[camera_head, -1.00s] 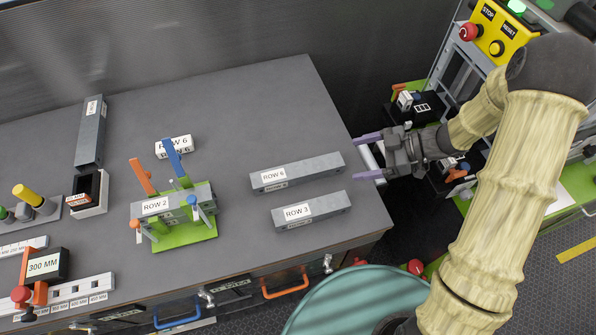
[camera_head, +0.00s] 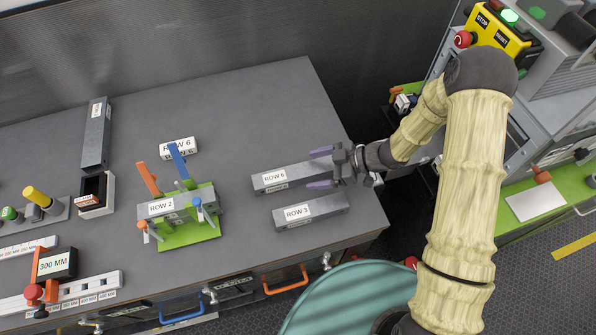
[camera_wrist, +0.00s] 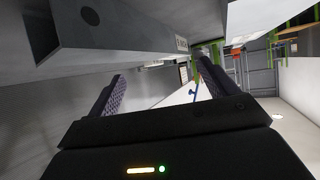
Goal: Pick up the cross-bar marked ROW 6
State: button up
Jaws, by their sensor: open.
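The grey cross-bar marked ROW 6 (camera_head: 298,173) lies on the bench, with its label near its left end. My gripper (camera_head: 321,168) is open over its right end, which it partly hides; one finger shows toward the far side and one toward the near side. In the wrist view my two fingers (camera_wrist: 160,87) are apart with nothing clasped between them. A grey bar (camera_wrist: 110,42) with a hole in its end shows beyond them at upper left; its label is too small to read. I cannot tell whether the fingers touch the cross-bar.
The ROW 3 bar (camera_head: 335,205) lies just in front, parallel. A green fixture (camera_head: 190,236) holding a ROW 2 bar (camera_head: 183,209) stands to the left, with a ROW 6 sign (camera_head: 178,147) behind it. The bench's right edge is close by.

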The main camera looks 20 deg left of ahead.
aim_at(300, 172)
jog(key=shift+a, duration=0.1)
jog(key=shift+a+f+p, duration=0.3)
jog(key=shift+a+p, duration=0.25)
jog(key=shift+p, duration=0.05)
jog(key=shift+f+p+x, duration=0.25)
jog(key=shift+p+x, duration=0.6)
jog(key=shift+x, duration=1.1)
jog(key=shift+w+d, duration=0.1)
jog(key=shift+w, duration=0.1)
jog(key=c, duration=1.5)
